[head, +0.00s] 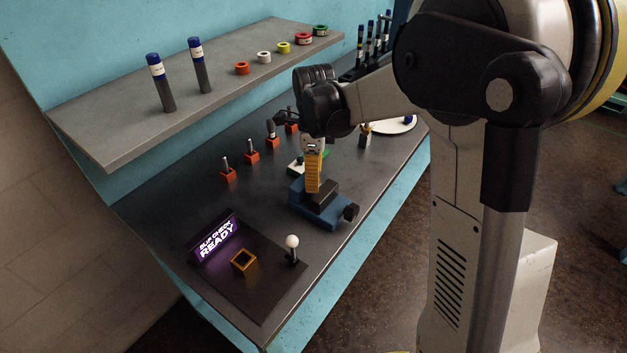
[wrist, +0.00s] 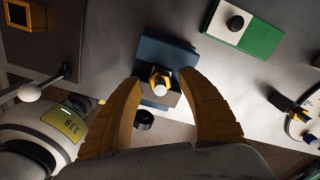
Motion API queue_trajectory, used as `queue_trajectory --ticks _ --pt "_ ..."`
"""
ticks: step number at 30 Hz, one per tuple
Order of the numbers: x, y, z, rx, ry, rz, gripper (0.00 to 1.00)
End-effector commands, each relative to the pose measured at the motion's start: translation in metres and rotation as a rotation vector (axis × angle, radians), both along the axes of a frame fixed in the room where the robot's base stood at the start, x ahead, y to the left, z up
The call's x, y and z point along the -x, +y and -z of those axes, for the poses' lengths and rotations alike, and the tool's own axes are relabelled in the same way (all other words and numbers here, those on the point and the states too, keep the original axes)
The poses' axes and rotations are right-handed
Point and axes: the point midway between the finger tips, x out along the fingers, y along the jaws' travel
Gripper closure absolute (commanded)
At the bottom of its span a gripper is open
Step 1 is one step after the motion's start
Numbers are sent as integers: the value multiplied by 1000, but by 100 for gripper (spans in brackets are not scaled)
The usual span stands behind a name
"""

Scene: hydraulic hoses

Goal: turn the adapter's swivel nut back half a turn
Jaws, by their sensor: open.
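A blue vise (head: 317,208) stands on the bench near its front edge, with a dark block on top. In the wrist view the blue vise (wrist: 150,55) holds the adapter (wrist: 160,88), which has a brass-coloured nut and a pale round end facing the camera. My gripper (head: 313,187) points down over the vise and hides the adapter in the head view. In the wrist view my gripper (wrist: 162,80) is open, its two yellow ribbed fingers either side of the adapter with gaps between. I cannot tell how far its tips are above the nut.
A dark mat with a lit READY sign (head: 217,241), an orange square holder (head: 243,261) and a white ball on a post (head: 292,242) lies left of the vise. A green-and-white box (wrist: 246,24) and a round white dish (wrist: 303,125) are nearby. A shelf (head: 120,130) overhangs behind.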

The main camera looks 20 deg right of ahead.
Motion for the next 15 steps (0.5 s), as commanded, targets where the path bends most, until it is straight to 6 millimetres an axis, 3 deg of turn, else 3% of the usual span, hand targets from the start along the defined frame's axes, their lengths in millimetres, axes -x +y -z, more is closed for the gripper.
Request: queue_trajectory --ticks 10,14,15 --pt "0 0 4 0 0 0 55" --pt "0 0 4 0 0 -1 94" --pt "0 0 4 0 0 -1 100"
